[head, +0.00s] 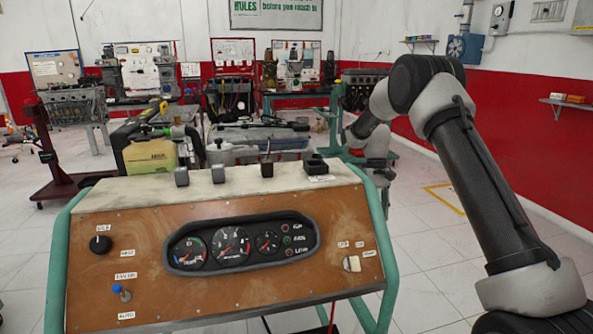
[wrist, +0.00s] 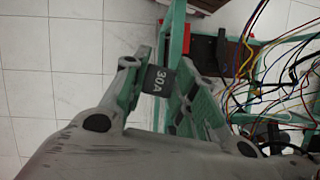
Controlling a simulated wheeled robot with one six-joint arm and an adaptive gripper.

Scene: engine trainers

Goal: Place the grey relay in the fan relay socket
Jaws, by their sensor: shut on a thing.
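In the wrist view my gripper (wrist: 156,78) is shut on a small dark grey relay (wrist: 158,80) marked "30A". The relay sits between the green finger pads, above the floor. In the head view my gripper end is low past the right rear of the console, and the relay in it cannot be made out. A black socket-like piece (head: 315,166) sits at the right with a white label in front. Which is the fan relay socket cannot be read.
The console (head: 130,215) with gauges and green tube frame fills the foreground. Behind it are a yellow-green jug (head: 150,155) and engine parts. Coloured wires (wrist: 270,75) hang right of my gripper in the wrist view. Tiled floor is open to the right.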

